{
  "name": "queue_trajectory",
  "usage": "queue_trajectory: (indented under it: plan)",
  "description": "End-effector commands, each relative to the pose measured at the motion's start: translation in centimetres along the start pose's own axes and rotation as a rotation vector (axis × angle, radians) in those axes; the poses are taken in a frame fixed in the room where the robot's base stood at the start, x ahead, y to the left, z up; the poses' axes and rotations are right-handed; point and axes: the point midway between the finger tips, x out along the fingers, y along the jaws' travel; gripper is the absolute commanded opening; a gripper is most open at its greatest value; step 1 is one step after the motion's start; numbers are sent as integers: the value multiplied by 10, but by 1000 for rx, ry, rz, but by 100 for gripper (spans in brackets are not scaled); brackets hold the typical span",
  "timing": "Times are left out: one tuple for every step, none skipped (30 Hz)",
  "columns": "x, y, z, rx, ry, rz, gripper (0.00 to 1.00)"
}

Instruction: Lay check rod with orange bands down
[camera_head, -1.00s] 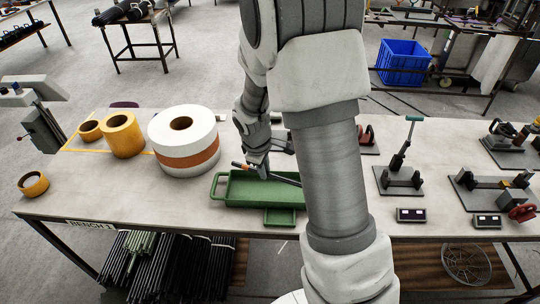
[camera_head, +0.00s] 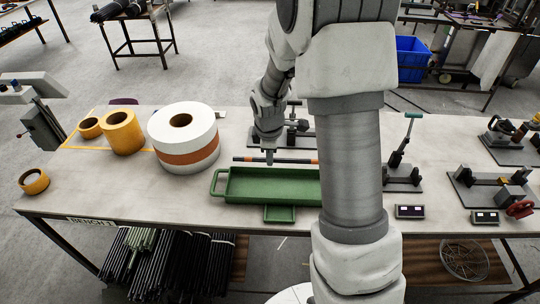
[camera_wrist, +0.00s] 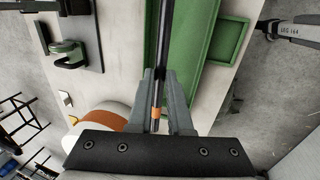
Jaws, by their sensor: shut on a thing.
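The check rod (camera_head: 295,161) is a thin dark rod, held roughly level along the back edge of the green tray (camera_head: 217,196). In the wrist view the rod (camera_wrist: 164,35) runs between the fingers, with an orange band close to the palm. My gripper (camera_head: 270,161) is shut on the rod near its middle; its fingers also show in the wrist view (camera_wrist: 160,78). I cannot tell whether the rod touches the bench or the tray rim. The tray looks empty; my arm hides its right end.
A large white roll with an orange stripe (camera_head: 183,155) and yellow rolls (camera_head: 122,133) stand left of the tray. Fixtures (camera_head: 402,172) and small displays (camera_head: 410,212) stand to the right.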

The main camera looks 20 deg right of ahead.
Motion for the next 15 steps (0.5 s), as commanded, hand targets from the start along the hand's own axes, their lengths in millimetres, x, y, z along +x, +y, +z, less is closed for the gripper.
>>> queue_trajectory:
  plan:
    - [4, -1, 0, 0, 0, 0, 0]
    - [5, -2, 0, 0, 0, 0, 0]
    - [8, -2, 0, 0, 0, -1, 0]
    - [10, -3, 0, 0, 0, -1, 0]
    - [12, -4, 0, 0, -1, -1, 0]
    - [16, -4, 0, 0, -1, -1, 0]
    - [18, -5, 0, 0, -1, -1, 0]
    - [21, -6, 0, 0, -1, -1, 0]
    - [25, -7, 0, 0, -1, -2, 0]
    - [28, -8, 0, 0, -1, -2, 0]
    - [31, -9, 0, 0, -1, -2, 0]
    - [35, -10, 0, 0, -1, -2, 0]
    - [38, -10, 0, 0, -1, -2, 0]
    - [41, -11, 0, 0, -1, -2, 0]
    - [45, -12, 0, 0, -1, -2, 0]
